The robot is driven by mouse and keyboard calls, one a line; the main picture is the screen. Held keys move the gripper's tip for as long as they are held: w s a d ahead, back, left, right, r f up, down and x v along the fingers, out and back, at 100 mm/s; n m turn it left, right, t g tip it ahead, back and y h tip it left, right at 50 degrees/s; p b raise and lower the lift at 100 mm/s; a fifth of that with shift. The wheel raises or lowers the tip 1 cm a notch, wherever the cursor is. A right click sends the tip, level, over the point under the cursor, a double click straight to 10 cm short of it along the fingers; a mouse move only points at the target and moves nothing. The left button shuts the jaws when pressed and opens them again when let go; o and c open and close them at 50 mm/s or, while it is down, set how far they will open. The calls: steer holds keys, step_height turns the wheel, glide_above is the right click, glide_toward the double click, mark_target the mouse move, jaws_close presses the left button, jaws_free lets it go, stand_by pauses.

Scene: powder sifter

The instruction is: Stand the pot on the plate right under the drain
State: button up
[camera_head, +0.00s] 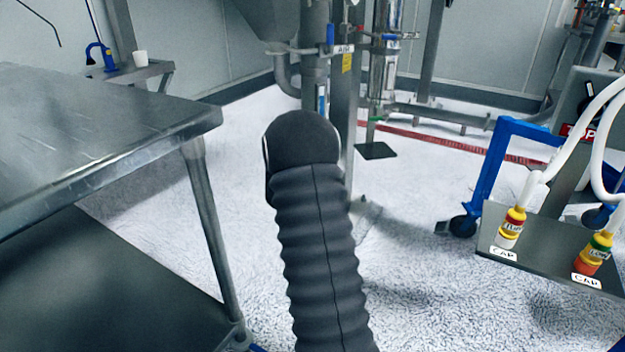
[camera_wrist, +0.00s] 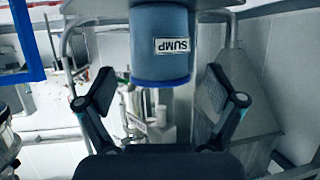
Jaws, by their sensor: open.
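My gripper (camera_wrist: 160,78) is open, with one finger on each side of the pot's rim and a visible gap at both sides. How far the pot lies beyond the fingertips is hard to tell. In the head view a small dark plate (camera_head: 376,151) sits low beside the steel column. A clear vertical tube with a green lower end, seemingly the drain (camera_head: 373,124), hangs above it. My dark arm sleeve fills the middle there; my gripper and the blue pot do not show.
A steel table (camera_head: 95,140) stands at the left. A blue-framed cart (camera_head: 490,165) and a tray (camera_head: 550,250) with two capped hoses are at the right. A white cup (camera_head: 141,58) stands at the back left. Floor around the plate looks mostly clear.

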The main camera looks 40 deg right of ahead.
steer(key=v, duration=0.6)
steer(key=shift+s+a, duration=0.2)
steer(key=shift+a, duration=0.05)
steer(key=shift+r, duration=0.15)
